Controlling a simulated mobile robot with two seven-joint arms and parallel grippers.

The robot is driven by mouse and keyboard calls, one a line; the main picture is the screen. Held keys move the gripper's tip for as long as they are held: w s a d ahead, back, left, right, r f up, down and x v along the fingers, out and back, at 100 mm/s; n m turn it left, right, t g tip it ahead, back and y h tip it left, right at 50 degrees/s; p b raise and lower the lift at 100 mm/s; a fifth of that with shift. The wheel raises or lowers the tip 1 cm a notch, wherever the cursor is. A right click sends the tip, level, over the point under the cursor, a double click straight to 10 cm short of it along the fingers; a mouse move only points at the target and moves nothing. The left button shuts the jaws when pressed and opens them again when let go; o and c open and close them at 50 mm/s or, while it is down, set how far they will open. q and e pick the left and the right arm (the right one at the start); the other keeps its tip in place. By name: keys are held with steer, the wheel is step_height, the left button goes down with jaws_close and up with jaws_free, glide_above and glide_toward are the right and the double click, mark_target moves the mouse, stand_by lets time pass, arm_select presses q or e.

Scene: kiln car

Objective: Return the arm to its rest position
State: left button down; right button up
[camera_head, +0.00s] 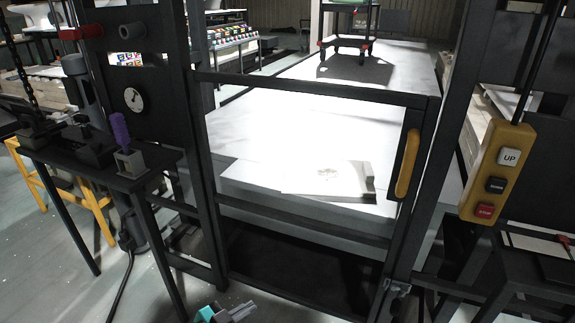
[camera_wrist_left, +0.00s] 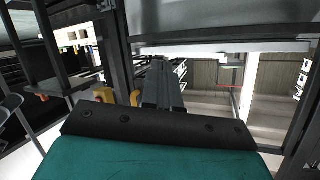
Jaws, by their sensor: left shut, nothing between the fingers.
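My left gripper (camera_head: 238,312) shows at the bottom edge of the head view, low in front of the framed gate. It is shut and empty, grey with a teal part behind the fingers. In the left wrist view its shut grey fingers (camera_wrist_left: 162,88) point away past a dark plate and the teal housing. The rest of the left arm is outside the head view. My right gripper is not in view.
A dark gate frame (camera_head: 320,88) with a yellow handle (camera_head: 408,163) stands ahead. A yellow button box (camera_head: 497,170) hangs at right. A dark side table (camera_head: 100,165) with a purple-handled tool (camera_head: 120,130) stands at left. Grey floor (camera_head: 70,290) is open at lower left.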

arm_select(q)
steer(key=a+f+y, duration=0.1)
steer(key=a+y, duration=0.1)
steer(key=a, duration=1.1)
steer(key=s+a+r+n+g+y, duration=0.1)
steer(key=s+r+n+y, duration=0.15)
steer(key=s, duration=0.65)
steer(key=s+a+r+n+y, duration=0.1)
steer(key=s+a+r+y, duration=0.15)
steer(key=s, duration=0.55)
steer(key=d+r+n+t+p, duration=0.1)
steer(key=d+r+n+p, duration=0.3)
steer(key=d, duration=0.4)
steer(key=shift+s+d+n+y+p, duration=0.3)
steer(key=shift+s+n+y+p, duration=0.15)
steer(key=shift+n+p, duration=0.25)
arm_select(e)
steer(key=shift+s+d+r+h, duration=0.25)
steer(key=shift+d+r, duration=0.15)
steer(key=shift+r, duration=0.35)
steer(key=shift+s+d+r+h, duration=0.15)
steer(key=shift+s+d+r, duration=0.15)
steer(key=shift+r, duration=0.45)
